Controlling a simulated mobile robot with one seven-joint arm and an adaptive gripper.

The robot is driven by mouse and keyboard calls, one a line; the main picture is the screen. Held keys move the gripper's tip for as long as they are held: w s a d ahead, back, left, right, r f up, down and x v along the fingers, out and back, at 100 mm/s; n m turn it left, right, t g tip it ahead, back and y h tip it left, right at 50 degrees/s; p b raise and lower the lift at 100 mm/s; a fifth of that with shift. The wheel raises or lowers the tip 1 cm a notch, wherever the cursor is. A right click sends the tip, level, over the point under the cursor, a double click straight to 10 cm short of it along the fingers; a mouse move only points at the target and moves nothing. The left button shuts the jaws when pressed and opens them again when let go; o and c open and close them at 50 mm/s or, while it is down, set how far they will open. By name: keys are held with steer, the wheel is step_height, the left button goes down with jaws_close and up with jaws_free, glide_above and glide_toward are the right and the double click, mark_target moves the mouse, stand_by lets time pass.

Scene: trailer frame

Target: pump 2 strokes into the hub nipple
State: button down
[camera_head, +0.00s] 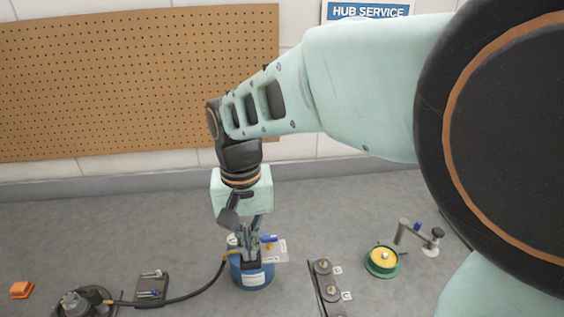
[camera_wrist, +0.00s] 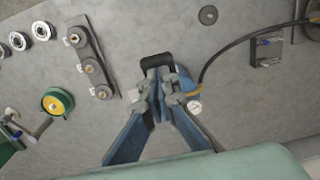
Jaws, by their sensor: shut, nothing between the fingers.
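A blue grease pump (camera_head: 252,277) stands on the grey bench, with a white label on its side. A black pump handle (camera_wrist: 157,62) shows just beyond my fingertips in the wrist view. My gripper (camera_head: 250,243) points down over the pump, and its fingertips (camera_wrist: 160,88) are shut with nothing between them. I cannot tell whether they touch the handle. A black hose (camera_head: 190,295) with a yellow end runs from the pump to the dark hub (camera_head: 78,302) at lower left. The nipple itself is too small to make out. A round white gauge (camera_wrist: 194,106) sits beside the fingers.
A dark tray (camera_head: 152,285) with small fittings lies near the hose. An orange block (camera_head: 22,290) is at far left. A dark rack (camera_head: 325,285) with round parts, and a green-and-yellow round piece (camera_head: 382,260), stand to the right. A pegboard (camera_head: 130,80) is on the wall behind.

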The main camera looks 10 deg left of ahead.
mark_target(251, 268)
steer(key=shift+s+d+f+b, duration=0.1)
steer(key=shift+s+f+b, duration=0.1)
steer(key=shift+f+b, duration=0.35)
steer(key=shift+s+f+b, duration=0.15)
steer(key=shift+f+b, duration=0.15)
steer(key=shift+f, duration=0.3)
steer(key=shift+s+d+f+b, duration=0.1)
steer(key=shift+s+f+b, duration=0.1)
steer(key=shift+f+b, duration=0.8)
steer(key=shift+f, duration=0.15)
